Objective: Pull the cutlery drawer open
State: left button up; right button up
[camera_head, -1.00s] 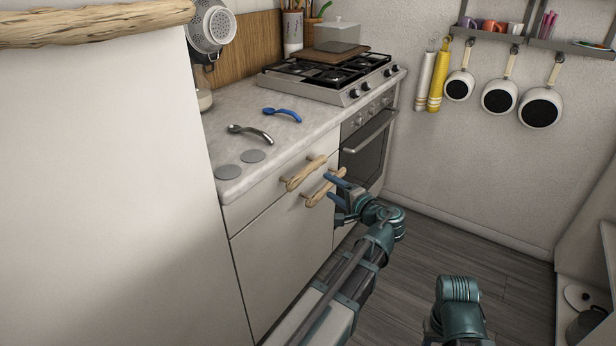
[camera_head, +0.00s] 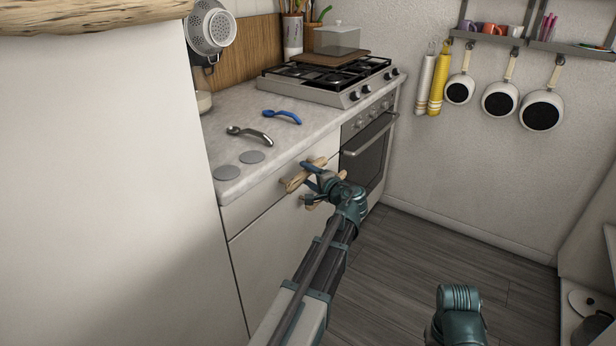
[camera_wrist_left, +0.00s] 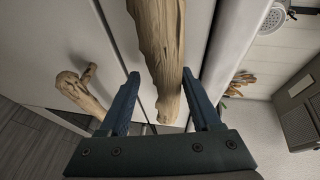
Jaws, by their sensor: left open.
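The drawer (camera_head: 252,212) under the counter has a pale front that looks flush with the cabinet. Its rough driftwood handle (camera_head: 293,184) is partly covered by my left gripper (camera_head: 313,181). In the left wrist view this handle (camera_wrist_left: 160,40) runs down between the two blue fingers of the open left gripper (camera_wrist_left: 160,82), with a gap visible on each side. I cannot tell whether the fingers touch it. A second driftwood handle, on the cabinet door below, shows at the left of the wrist view (camera_wrist_left: 80,95). My right gripper is out of view.
The counter (camera_head: 225,120) holds a dark spoon-like utensil (camera_head: 250,134), a blue one (camera_head: 282,117) and two grey discs. The stove (camera_head: 330,80) and oven (camera_head: 368,150) stand right of the drawer. The floor (camera_head: 430,260) is clear before them.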

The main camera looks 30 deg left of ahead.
pick_arm(q)
grip_shut()
dwell(1.4)
